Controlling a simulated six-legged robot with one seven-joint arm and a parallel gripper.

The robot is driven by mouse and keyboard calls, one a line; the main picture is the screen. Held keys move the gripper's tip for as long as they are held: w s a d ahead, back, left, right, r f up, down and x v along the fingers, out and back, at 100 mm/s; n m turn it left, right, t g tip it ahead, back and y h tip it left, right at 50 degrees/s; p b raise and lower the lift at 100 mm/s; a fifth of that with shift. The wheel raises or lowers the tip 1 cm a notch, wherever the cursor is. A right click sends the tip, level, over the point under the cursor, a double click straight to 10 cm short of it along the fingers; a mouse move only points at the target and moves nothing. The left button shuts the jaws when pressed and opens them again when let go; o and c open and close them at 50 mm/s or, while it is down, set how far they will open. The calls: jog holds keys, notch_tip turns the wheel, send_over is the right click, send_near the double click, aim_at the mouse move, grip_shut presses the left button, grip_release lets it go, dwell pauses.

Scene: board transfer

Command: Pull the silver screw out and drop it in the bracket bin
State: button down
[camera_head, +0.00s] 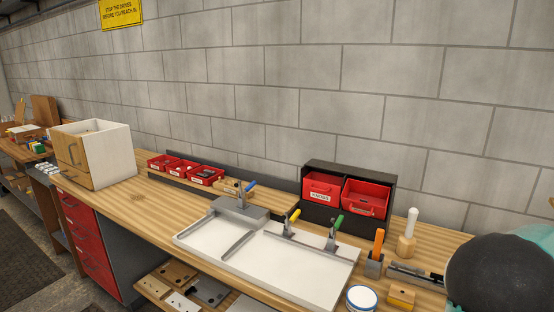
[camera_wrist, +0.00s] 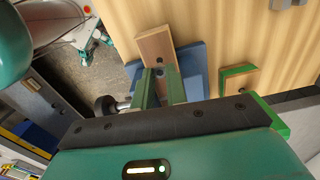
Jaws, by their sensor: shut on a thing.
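In the wrist view, my gripper (camera_wrist: 166,72) has its two green fingers close together over a wooden board (camera_wrist: 155,44). A small grey thing between the fingertips looks like the silver screw (camera_wrist: 160,71); it is mostly hidden. I cannot tell whether it is still in the board. The board has a dark hole and rests against a blue block (camera_wrist: 194,60). In the head view, red bins stand in a dark rack; one reads KNOBS (camera_head: 321,188), and the label of the other red bin (camera_head: 366,198) is not readable. No bracket label is legible. My gripper is not visible in the head view.
Three small red bins (camera_head: 184,168) stand at the back left of the bench. A white tray (camera_head: 295,262) with toggle clamps fills the middle. A wooden drawer box (camera_head: 92,155) stands far left. A dark round knob (camera_wrist: 105,105) sits close left of my fingers.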

jog(key=shift+r, duration=2.25)
jog(key=shift+s, duration=0.1)
